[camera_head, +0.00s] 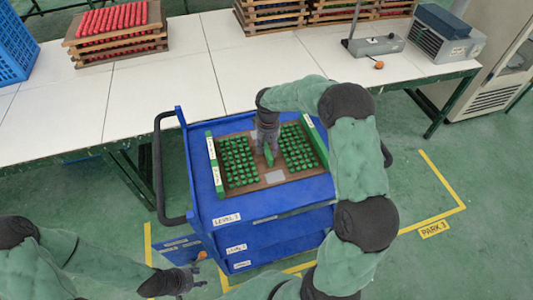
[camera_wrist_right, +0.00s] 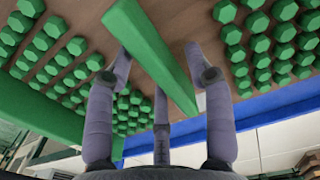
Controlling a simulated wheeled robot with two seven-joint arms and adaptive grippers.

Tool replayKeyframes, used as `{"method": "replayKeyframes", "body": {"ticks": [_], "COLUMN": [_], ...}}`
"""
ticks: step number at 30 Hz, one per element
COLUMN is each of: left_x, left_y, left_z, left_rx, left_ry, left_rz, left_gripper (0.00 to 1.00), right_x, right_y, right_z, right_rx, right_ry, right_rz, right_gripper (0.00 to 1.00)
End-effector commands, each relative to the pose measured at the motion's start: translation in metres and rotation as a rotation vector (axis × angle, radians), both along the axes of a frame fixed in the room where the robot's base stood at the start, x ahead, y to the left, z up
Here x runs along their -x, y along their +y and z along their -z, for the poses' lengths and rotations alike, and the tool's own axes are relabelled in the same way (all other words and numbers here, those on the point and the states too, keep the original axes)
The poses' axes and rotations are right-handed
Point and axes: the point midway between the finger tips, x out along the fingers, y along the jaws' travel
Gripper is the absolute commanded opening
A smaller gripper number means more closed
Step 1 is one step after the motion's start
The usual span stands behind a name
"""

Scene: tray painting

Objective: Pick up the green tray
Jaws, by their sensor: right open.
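The green tray (camera_head: 215,163) lies on the top of a blue cart. It has a brown base, green end walls, two blocks of green pegs and an upright green bar in the middle. My right gripper (camera_head: 267,150) is over the tray's middle, pointing down. In the right wrist view its open fingers (camera_wrist_right: 160,85) stand on both sides of the green bar (camera_wrist_right: 150,50); I cannot tell whether they touch it. My left gripper (camera_head: 190,281) is low at the bottom left, away from the tray; its finger opening is too small to tell.
The blue cart (camera_head: 240,222) has a black handle (camera_head: 162,170) on its left. A white table (camera_head: 150,90) behind holds a wooden tray stack with red pegs (camera_head: 112,20), more stacked trays (camera_head: 270,15) and a grey device (camera_head: 375,43). Yellow floor lines mark the right side.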

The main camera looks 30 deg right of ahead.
Motion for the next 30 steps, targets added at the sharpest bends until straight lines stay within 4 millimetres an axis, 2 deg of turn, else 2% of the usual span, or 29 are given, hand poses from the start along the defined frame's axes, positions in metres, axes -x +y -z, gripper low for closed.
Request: {"method": "replayKeyframes", "body": {"ticks": [2, 6, 8, 20, 23, 28, 30], "left_x": [0.0, 0.0, 0.0, 0.0, 0.0, 0.0, 0.0], "left_y": [0.0, 0.0, 0.0, 0.0, 0.0, 0.0, 0.0], "left_z": [0.0, 0.0, 0.0, -0.001, -0.003, -0.009, -0.012], "left_rx": [0.0, 0.0, 0.0, 0.0, 0.0, 0.0, 0.0], "left_ry": [0.0, 0.0, 0.0, 0.0, 0.0, 0.0, 0.0], "left_rz": [0.0, 0.0, 0.0, 0.0, 0.0, 0.0, 0.0], "left_gripper": [0.4, 0.4, 0.4, 0.4, 0.4, 0.4, 0.4], "right_x": [0.0, 0.0, 0.0, -0.002, -0.002, -0.002, 0.008], "right_y": [0.0, 0.0, 0.0, -0.001, -0.001, -0.001, 0.001], "right_z": [-0.001, -0.001, -0.001, -0.005, -0.012, -0.039, -0.049], "right_rx": [0.0, 0.0, 0.0, 0.001, 0.002, 0.002, 0.002], "right_ry": [0.0, 0.0, 0.0, -0.005, -0.007, -0.01, -0.008], "right_rz": [0.0, 0.0, 0.0, 0.001, 0.0, 0.001, 0.001], "right_gripper": [0.53, 0.13, 0.0, 0.0, 0.0, 0.0, 0.0]}}
